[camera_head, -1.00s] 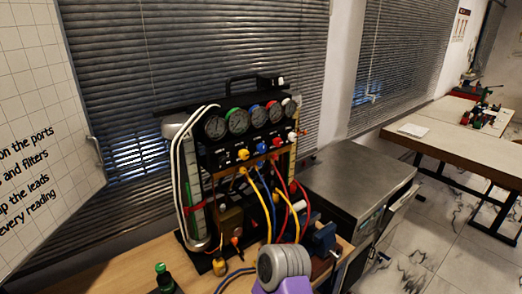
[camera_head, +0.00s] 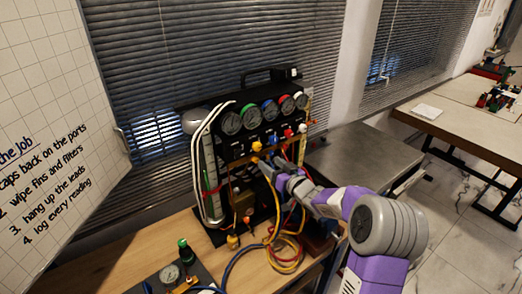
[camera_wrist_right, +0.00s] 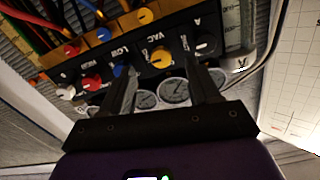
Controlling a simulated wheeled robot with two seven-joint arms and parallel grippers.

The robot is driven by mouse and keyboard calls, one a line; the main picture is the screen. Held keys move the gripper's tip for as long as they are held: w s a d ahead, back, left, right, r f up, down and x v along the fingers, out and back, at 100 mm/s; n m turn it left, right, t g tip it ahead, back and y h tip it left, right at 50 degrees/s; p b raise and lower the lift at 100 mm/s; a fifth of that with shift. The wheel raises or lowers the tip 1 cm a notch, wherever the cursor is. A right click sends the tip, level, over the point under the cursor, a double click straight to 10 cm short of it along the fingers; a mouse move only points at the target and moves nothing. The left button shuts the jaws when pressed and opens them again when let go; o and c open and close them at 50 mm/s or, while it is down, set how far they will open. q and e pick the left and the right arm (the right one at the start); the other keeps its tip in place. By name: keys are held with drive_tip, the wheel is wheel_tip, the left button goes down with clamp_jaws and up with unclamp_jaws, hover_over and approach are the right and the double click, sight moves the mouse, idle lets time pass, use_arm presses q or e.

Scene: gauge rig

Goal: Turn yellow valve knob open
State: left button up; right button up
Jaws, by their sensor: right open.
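The yellow valve knob (camera_head: 257,146) is on the black front panel of the gauge rig, left of the blue knob (camera_head: 273,140). My right gripper (camera_head: 271,166) is in front of the panel, just below the knobs. In the right wrist view the yellow knob (camera_wrist_right: 160,57) shows beyond the gap between the two fingers of the open right gripper (camera_wrist_right: 164,72). Nothing is held between the fingers, and I see no clear contact with the knob. The exact distance to it cannot be told. My left gripper is not in view.
Red (camera_head: 288,133) and white (camera_head: 303,128) knobs sit farther right, gauges (camera_head: 231,122) above. A yellow hose (camera_head: 270,232) and other coloured hoses hang below, close to my right arm. A bottle (camera_head: 184,250) stands on the wooden bench. A metal cabinet (camera_head: 365,155) is to the right.

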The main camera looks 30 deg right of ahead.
sight(258, 148)
drive_tip(key=w, duration=0.2)
drive_tip(key=w+r, duration=0.1)
drive_tip(key=w, duration=0.1)
drive_tip(key=w+p, duration=0.1)
drive_tip(key=w, duration=0.1)
drive_tip(key=shift+w+r, duration=0.15)
drive_tip(key=shift+r, duration=0.1)
drive_tip(key=shift+w, duration=0.6)
drive_tip(key=c, duration=1)
